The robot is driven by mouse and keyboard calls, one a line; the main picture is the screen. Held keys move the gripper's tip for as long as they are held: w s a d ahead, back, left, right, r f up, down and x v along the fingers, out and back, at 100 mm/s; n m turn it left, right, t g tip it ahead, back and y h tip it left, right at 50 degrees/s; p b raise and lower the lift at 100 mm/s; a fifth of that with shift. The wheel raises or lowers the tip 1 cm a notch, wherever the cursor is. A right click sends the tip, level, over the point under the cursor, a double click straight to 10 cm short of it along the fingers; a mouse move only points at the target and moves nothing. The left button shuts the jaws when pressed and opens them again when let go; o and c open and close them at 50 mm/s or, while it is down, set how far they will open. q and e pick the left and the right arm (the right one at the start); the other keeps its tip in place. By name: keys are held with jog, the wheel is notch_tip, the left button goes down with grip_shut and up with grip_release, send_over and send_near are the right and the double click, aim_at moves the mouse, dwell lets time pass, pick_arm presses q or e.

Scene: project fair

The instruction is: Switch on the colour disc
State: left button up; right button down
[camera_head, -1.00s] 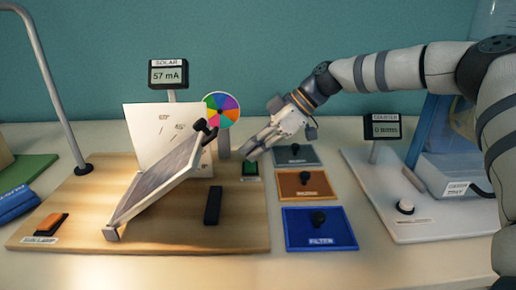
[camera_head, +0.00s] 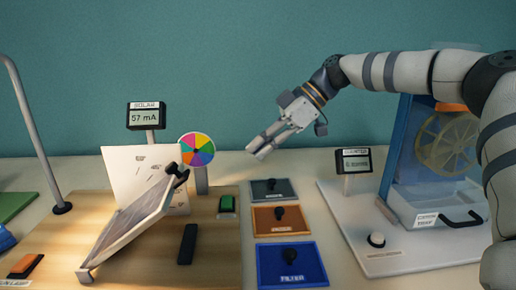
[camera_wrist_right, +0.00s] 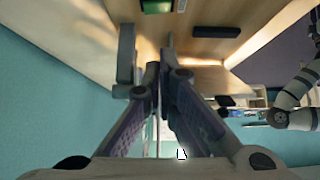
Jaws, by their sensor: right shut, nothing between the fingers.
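The colour disc (camera_head: 197,150) stands on a short post at the back of the wooden board, its coloured sectors facing me. A green switch (camera_head: 227,203) sits at the board's right edge, below and right of the disc. The switch also shows at the top of the right wrist view (camera_wrist_right: 157,6). My right gripper (camera_head: 258,152) is shut and empty, in the air above and to the right of the switch, apart from it and the disc. Its fingers fill the middle of the right wrist view. My left gripper is not in view.
A tilted solar panel (camera_head: 130,222) and a white card (camera_head: 122,170) stand left of the disc. The solar display (camera_head: 146,117) reads 57 mA. Filter trays (camera_head: 311,250) lie right of the board. A white board (camera_head: 340,215) with a counter and blue housing is further right.

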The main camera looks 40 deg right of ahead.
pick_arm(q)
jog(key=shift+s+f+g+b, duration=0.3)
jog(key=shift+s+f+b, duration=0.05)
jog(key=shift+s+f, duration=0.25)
pick_arm(e)
jog(key=shift+w+r+n+t+h, duration=0.15)
jog(key=shift+r+n+t+h, duration=0.2)
jog(key=shift+t, duration=0.35)
jog(key=shift+f, duration=0.1)
jog(key=b, duration=0.2)
send_over(231, 197)
jog(key=f, duration=0.7)
jog(key=shift+s+a+f, duration=0.1)
jog(key=shift+s+f, duration=0.05)
jog(key=shift+s, duration=0.15)
jog(key=f, duration=0.3)
jog(key=shift+w, duration=0.3)
jog(key=shift+f, duration=0.3)
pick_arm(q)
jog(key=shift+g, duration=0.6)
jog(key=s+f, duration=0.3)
